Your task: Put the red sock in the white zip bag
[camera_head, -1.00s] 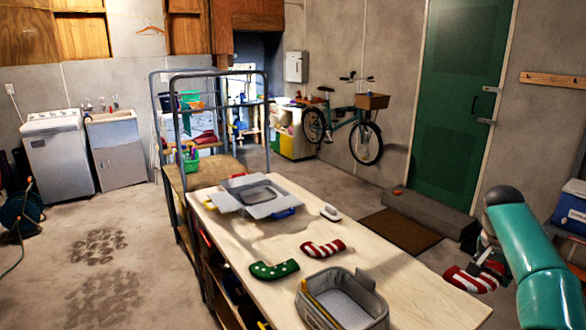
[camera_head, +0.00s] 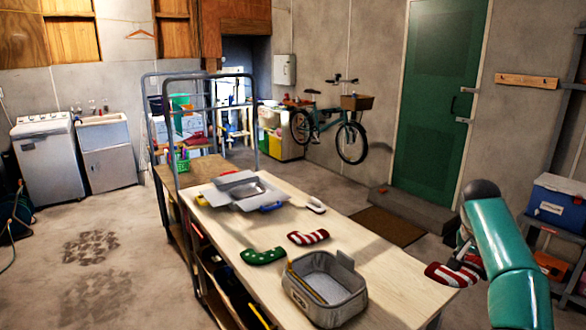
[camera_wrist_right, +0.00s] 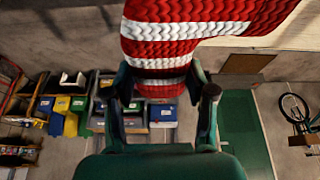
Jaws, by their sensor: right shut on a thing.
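My right gripper (camera_head: 470,258) is shut on a red sock with white stripes (camera_head: 445,275), held beyond the table's right end. In the right wrist view the sock (camera_wrist_right: 190,35) fills the top between the fingers (camera_wrist_right: 160,88). A second red-and-white striped sock (camera_head: 308,238) lies on the table. My left gripper is not in view.
The wooden table (camera_head: 385,270) also holds a green spotted sock (camera_head: 263,256) and a small white thing (camera_head: 316,205). A metal rack (camera_head: 205,105) rises behind its far end. A shelf with a blue cooler (camera_head: 562,203) stands at right. Table surface right of the near bag is bare.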

